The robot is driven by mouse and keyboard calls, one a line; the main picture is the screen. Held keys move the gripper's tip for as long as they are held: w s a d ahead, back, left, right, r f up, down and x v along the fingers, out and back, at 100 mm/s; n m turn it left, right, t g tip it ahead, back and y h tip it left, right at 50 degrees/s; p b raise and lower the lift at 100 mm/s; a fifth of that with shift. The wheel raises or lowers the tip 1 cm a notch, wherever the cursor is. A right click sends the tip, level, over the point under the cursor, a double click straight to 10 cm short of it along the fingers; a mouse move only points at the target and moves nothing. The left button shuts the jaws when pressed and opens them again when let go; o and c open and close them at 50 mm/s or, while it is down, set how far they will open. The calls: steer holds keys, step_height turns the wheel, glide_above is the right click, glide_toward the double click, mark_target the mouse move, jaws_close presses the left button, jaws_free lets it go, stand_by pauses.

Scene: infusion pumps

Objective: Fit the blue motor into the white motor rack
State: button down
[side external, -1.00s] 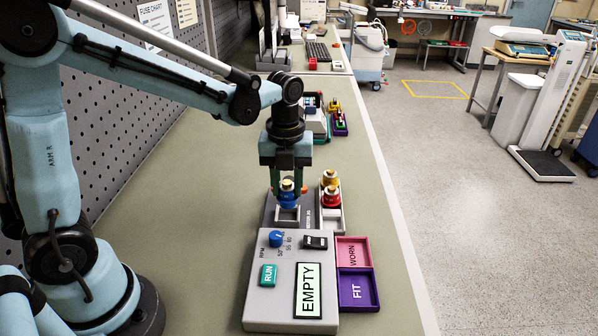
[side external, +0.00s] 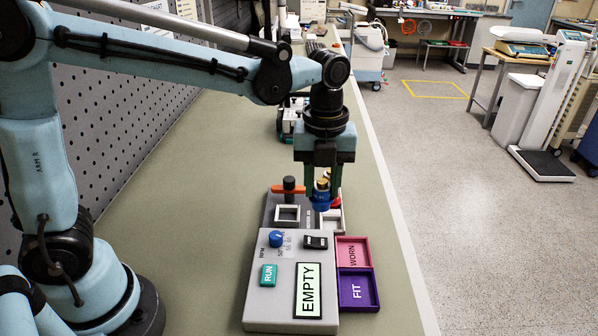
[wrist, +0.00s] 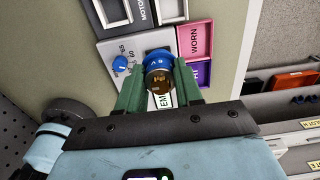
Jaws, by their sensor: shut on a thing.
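My gripper (side external: 322,190) is shut on the blue motor (side external: 321,200), which has a brass top, and holds it upright. In the wrist view the blue motor (wrist: 157,58) sits between the green fingers. The white motor rack (side external: 333,222) is below and behind it, to the right of the grey motor base (side external: 268,218). The motor hides part of the rack, so I cannot tell its height above it. A red motor (side external: 337,201) shows partly behind my gripper. A yellow motor is hidden. The square white socket (side external: 287,224) on the base is empty.
An orange lever with a black knob (side external: 289,184) stands behind the socket. The grey control box (side external: 262,307) in front reads EMPTY. A pink WORN tray (side external: 353,238) and a purple FIT tray (side external: 375,290) lie to its right. The bench at left is clear.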

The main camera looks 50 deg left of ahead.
steer(key=shift+w+a+f, duration=0.25)
steer(key=shift+w+f, duration=0.7)
steer(key=shift+f, duration=0.35)
steer(key=shift+w+a+f, duration=0.2)
steer(key=shift+w+f, duration=0.7)
steer(key=shift+f, duration=0.4)
steer(key=shift+w+a+f, duration=0.25)
steer(key=shift+w+f, duration=0.7)
steer(key=shift+f, duration=0.35)
steer(key=shift+f, duration=1.15)
steer(key=c, duration=1.1)
jaws_free()
steer(key=shift+o, duration=0.2)
steer(key=shift+r, duration=0.15)
steer(key=shift+r, duration=1)
steer(key=o, duration=0.6)
steer(key=shift+c, duration=0.2)
